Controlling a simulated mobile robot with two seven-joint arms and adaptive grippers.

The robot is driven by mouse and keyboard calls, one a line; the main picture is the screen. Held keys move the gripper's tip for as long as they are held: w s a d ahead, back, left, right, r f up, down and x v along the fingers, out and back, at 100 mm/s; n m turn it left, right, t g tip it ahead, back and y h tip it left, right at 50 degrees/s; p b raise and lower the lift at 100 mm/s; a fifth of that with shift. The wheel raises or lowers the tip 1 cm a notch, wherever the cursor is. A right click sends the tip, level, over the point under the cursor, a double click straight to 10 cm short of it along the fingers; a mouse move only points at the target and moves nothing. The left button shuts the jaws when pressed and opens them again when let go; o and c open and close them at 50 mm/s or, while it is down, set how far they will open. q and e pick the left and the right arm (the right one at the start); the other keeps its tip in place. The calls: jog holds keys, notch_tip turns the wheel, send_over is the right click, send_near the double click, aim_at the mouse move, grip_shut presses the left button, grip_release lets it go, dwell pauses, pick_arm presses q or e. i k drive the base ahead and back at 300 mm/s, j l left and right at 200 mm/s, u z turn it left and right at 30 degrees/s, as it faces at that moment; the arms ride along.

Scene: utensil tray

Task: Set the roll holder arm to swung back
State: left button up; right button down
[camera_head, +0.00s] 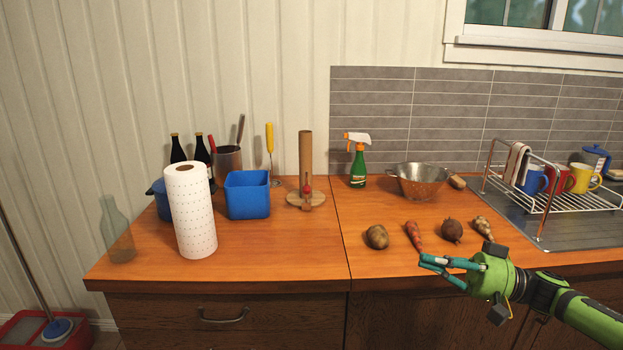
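The roll holder (306,160) stands on the wooden counter, left of the counter seam. It has a round wooden base (294,199) and an upright brown post. A short arm with a red knob (307,189) shows upright in front of the post, close to it. The exact angle of this arm is hard to tell. A white paper towel roll (193,212) stands upright at the left, apart from the holder. My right gripper (421,262) is over the front edge of the counter at the right, away from the holder, with nothing visible in it. Its finger gap is unclear. My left gripper is not in view.
A blue bin (247,195) stands between roll and holder. Dark bottles (203,153) and a utensil pot (228,162) are behind. A spray bottle (358,162), a colander (420,180) and several vegetables (377,237) are at the right. The counter before the holder is clear.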

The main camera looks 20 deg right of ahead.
aim_at(306, 189)
jog(key=i, duration=1.35)
jog(key=k, duration=0.1)
